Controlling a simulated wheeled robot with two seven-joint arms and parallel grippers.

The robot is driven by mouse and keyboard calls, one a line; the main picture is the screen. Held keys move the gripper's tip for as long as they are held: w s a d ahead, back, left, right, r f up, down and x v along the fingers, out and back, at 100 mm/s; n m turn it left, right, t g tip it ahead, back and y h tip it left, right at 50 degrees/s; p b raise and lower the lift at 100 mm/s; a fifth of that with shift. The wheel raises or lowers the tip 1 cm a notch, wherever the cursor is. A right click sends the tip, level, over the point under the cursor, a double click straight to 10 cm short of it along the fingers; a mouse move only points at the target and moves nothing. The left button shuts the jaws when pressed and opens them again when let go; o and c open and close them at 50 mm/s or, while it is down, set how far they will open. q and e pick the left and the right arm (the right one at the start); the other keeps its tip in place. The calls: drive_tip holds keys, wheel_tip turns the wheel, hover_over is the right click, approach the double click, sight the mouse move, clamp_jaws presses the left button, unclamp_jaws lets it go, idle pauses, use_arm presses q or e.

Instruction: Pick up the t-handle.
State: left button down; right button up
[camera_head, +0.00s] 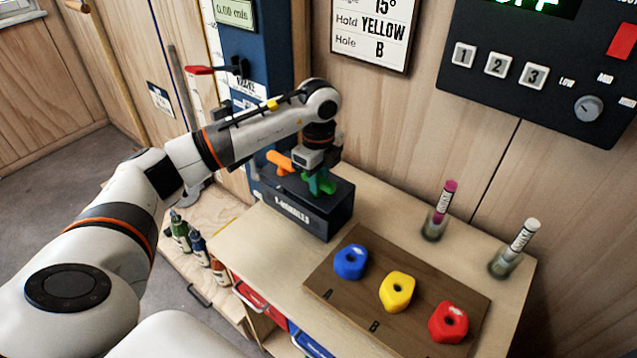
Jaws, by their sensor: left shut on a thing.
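A dark box (296,216) with white lettering along its front stands on the left part of the wooden worktop. An orange t-handle (279,162) sticks up from the box's left side. A green t-handle (321,183) stands at the box, right of the orange one. My left gripper (318,174) points down over the box and is shut on the green t-handle. The gripper's own body hides part of its fingers and the handle's top. How far the handle's shaft sits in the box cannot be told. My right gripper is not in view.
A brown board (333,288) holds blue (351,262), yellow (396,291) and red (448,321) holds. Two markers stand in glass holders (434,227) (504,262) at the right. Bottles (190,238) stand lower left. A control panel (548,70) and a sign (372,30) hang behind.

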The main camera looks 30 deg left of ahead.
use_arm(q)
wheel_tip(320, 180, up, 8)
drive_tip(key=shift+b, duration=0.9)
wheel_tip(320, 180, up, 10)
drive_tip(key=p, duration=0.1)
drive_tip(key=shift+p, duration=0.3)
